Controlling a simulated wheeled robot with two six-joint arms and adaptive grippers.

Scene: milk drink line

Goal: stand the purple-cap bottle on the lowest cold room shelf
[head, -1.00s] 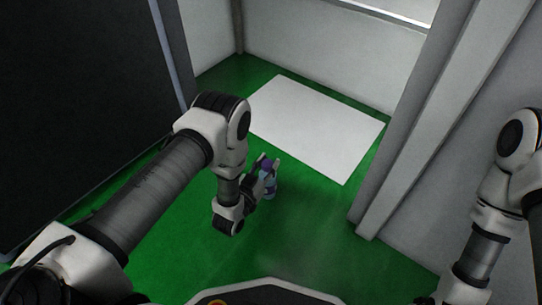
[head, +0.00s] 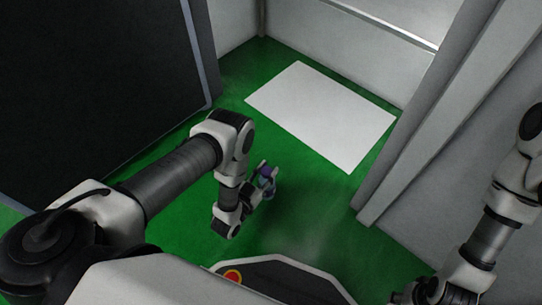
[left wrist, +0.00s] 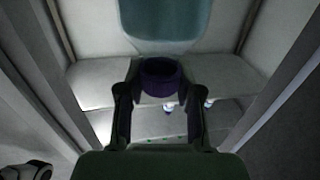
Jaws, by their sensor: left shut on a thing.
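My left gripper (head: 265,180) is shut on the purple-cap bottle (head: 269,188), in front of the cold room opening. In the left wrist view the purple cap (left wrist: 160,78) lies between the two fingers, with the bluish bottle body (left wrist: 165,18) beyond it at the top. A white shelf panel (head: 320,115) lies ahead in the head view; I cannot tell its level there. The left wrist view shows an upper shelf (left wrist: 90,85) and a lower surface (left wrist: 145,123) under it. My right gripper (head: 435,294) is partly seen at the bottom edge; its fingers are unclear.
Two small bottles, one near the middle (left wrist: 169,107) and one to its right (left wrist: 208,103), show below the upper shelf. A dark panel (head: 100,80) stands left and a grey door post (head: 425,115) right. Green floor (head: 300,215) between is clear.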

